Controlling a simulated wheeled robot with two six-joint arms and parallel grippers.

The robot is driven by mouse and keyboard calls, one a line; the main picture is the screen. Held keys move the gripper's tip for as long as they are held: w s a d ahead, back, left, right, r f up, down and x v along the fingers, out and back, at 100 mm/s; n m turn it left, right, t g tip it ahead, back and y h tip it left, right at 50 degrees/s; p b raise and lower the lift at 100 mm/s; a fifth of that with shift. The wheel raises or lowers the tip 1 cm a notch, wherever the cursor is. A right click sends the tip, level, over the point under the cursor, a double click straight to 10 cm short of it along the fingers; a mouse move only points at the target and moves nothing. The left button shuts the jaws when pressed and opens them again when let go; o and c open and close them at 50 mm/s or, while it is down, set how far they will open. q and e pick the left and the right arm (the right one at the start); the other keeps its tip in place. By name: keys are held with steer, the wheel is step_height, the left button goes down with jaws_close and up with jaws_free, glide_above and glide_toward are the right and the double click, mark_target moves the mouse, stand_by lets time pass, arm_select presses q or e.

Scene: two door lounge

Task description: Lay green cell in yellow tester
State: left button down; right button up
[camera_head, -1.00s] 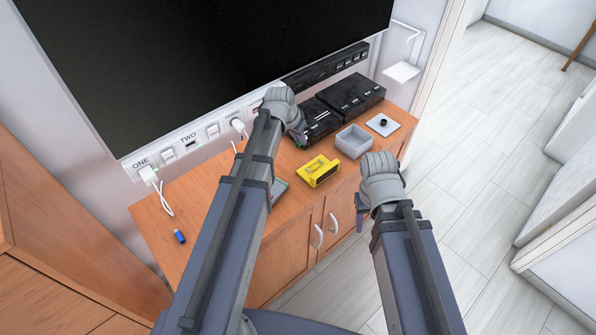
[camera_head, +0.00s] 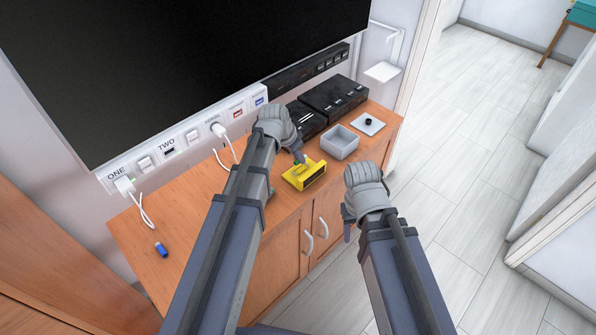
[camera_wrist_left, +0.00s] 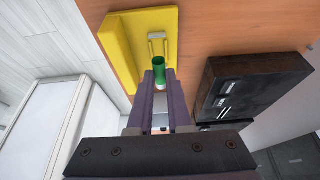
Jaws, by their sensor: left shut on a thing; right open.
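The yellow tester (camera_head: 304,174) lies on the wooden cabinet top, and it fills the upper left of the left wrist view (camera_wrist_left: 116,45). My left gripper (camera_head: 298,156) is at the tester's back edge. In the left wrist view its fingers (camera_wrist_left: 159,88) are shut on the green cell (camera_wrist_left: 159,68), whose end points at the tester's metal contact. The cell appears close to or over the tester; I cannot tell whether it touches. My right gripper (camera_head: 348,222) is open and empty, in front of the cabinet's edge.
A grey open box (camera_head: 340,142) stands right of the tester, with a pale plate with a black knob (camera_head: 368,124) beyond it. Black boxes (camera_head: 335,97) stand behind, against the wall. A blue cell (camera_head: 161,249) lies at the left on the cabinet top (camera_head: 190,215).

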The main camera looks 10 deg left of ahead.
mark_target(296, 163)
arm_select(q)
steer(key=shift+f, duration=0.1)
step_height(296, 163, down, 4)
steer(key=b, duration=0.3)
steer(key=shift+r, duration=0.2)
steer(key=shift+b, duration=0.3)
steer(key=shift+f, duration=0.15)
steer(key=shift+s+f+b, duration=0.15)
steer(key=shift+b, duration=0.25)
